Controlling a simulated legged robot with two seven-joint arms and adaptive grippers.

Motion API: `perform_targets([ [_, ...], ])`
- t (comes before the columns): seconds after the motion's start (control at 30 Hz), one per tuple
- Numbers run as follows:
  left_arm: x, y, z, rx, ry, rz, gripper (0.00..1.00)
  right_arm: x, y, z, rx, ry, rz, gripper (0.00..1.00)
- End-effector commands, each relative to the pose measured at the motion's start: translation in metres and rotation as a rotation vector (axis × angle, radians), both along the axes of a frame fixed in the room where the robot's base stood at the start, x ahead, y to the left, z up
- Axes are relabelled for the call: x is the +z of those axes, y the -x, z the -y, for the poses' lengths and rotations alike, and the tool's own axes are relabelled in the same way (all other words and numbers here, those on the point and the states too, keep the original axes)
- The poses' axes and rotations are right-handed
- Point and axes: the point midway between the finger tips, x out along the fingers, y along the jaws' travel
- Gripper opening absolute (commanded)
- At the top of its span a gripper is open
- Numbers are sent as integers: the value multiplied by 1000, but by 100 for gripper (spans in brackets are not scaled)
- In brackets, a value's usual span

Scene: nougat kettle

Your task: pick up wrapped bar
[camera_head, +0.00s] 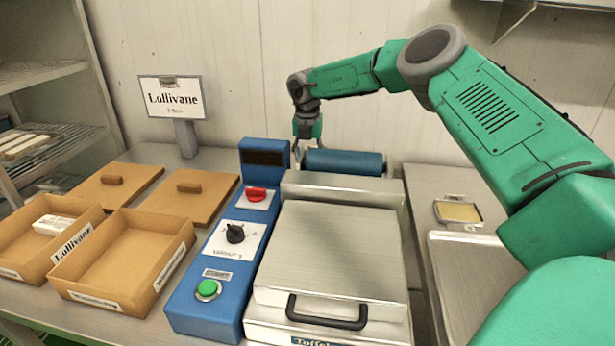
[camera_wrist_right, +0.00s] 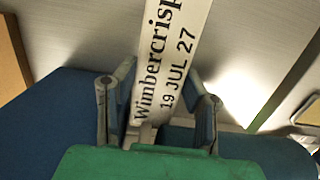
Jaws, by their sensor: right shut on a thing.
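A white wrapped bar (camera_wrist_right: 178,62) printed "Wimbercrisp" and "19 JUL 27" lies between the fingers of my right gripper (camera_wrist_right: 160,98) in the right wrist view. The gripper is shut on it, and the bar's near end is beside my green wrist. In the head view my right gripper (camera_head: 307,135) points down behind the blue control panel, at the left end of the blue roller (camera_head: 343,161). Its fingertips and the bar are hidden there. My left gripper is not in view.
The wrapping machine (camera_head: 330,245) with its black handle stands in the middle. Two open cardboard boxes (camera_head: 125,262) stand left, the farther-left one with a white pack (camera_head: 53,224). Two brown lids (camera_head: 190,194) lie behind them. A "Lollivane" sign (camera_head: 172,98) stands behind.

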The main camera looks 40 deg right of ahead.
Motion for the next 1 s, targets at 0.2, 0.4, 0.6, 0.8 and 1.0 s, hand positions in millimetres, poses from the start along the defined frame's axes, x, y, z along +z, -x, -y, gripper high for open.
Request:
perform_targets([
  [0.2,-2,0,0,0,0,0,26,62,-2,-1,0,1,6,0],
  [0.4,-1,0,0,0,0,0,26,116,-2,-2,-1,1,6,0],
  [0.6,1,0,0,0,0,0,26,158,-2,-2,0,2,4,0],
  [0.8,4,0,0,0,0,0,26,184,-2,-1,1,1,3,0],
  [1.0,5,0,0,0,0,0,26,194,-2,-1,1,0,2,0],
])
